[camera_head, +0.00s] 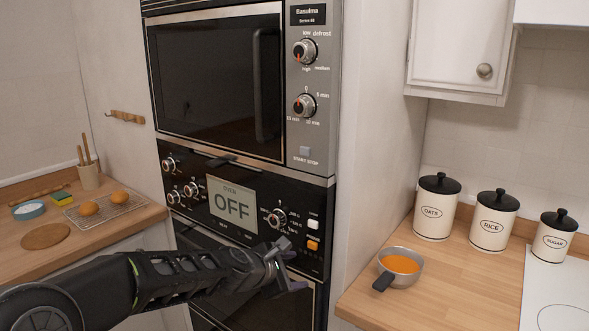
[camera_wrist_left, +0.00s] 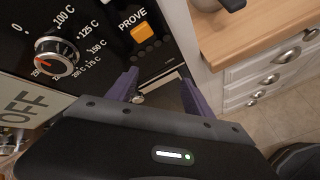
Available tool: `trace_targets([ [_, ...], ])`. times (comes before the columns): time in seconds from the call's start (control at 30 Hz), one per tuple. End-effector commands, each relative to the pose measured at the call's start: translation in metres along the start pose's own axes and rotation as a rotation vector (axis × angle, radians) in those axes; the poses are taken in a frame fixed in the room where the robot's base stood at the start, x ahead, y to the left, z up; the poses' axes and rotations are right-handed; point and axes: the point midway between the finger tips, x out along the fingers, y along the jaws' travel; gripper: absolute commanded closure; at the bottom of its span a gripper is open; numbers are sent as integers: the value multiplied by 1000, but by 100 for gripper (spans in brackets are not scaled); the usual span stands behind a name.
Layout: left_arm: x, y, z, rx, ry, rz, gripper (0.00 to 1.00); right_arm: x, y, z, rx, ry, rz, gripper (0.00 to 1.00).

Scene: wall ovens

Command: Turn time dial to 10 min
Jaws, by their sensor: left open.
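The time dial (camera_head: 304,105) is the lower round knob on the microwave's right panel, marked 0, 5 min, 10 min and 15 min. A red mark shows on its left part; its exact setting is too small to read. My left gripper (camera_head: 285,270) is open and empty, in front of the lower right of the oven panel, well below the time dial. In the left wrist view, its two purple fingers (camera_wrist_left: 158,95) are spread apart below the orange PROVE button (camera_wrist_left: 141,33). The time dial is outside that view. My right gripper is not in view.
The power dial (camera_head: 304,51) sits above the time dial, and the START STOP button (camera_head: 305,151) below. The oven temperature knob (camera_head: 276,218) is near my left gripper; it also shows in the wrist view (camera_wrist_left: 56,56). A saucepan (camera_head: 408,278) stands on the right counter.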

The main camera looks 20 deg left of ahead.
Motion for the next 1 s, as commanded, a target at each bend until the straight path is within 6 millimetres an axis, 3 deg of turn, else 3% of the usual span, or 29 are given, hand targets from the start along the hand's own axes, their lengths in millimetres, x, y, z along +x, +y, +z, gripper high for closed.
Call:
trace_targets([
  [0.03,-38,55,39,-137,-75,80,40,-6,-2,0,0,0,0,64],
  [0.1,-88,108,84,-320,-187,146,40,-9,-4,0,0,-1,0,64],
  [0.2,-156,162,134,-519,-343,193,40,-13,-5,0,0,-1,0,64],
  [0.3,-210,192,168,-648,-463,205,40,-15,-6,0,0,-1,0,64],
  [0.4,-243,207,187,-718,-536,203,40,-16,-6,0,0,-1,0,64],
  [0.57,-257,212,195,-752,-569,199,40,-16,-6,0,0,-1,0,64],
  [1.0,-246,216,199,-749,-564,198,40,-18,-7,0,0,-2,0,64],
])
